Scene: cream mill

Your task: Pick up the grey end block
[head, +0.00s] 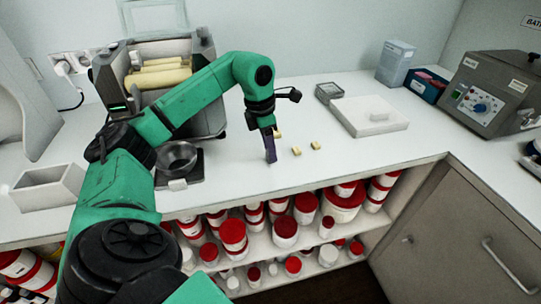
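My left gripper (270,150) points down over the white worktop, its dark fingertips close to the surface. The fingers overlap from this side, so I cannot tell whether they are open or shut, or whether anything is between them. Small cream-yellow blocks lie near it: one (297,151) just right of the fingertips, one (315,145) further right, and one (278,134) partly hidden behind the gripper. I cannot make out a clearly grey end block; it may be hidden by the gripper. My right gripper is not in view.
The roller mill (160,75) stands behind my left arm. A balance with a metal bowl (178,157) and a white open box (48,188) are at left. A white slab (368,115) lies right of centre. A grey control unit (490,90) stands far right. The front middle worktop is clear.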

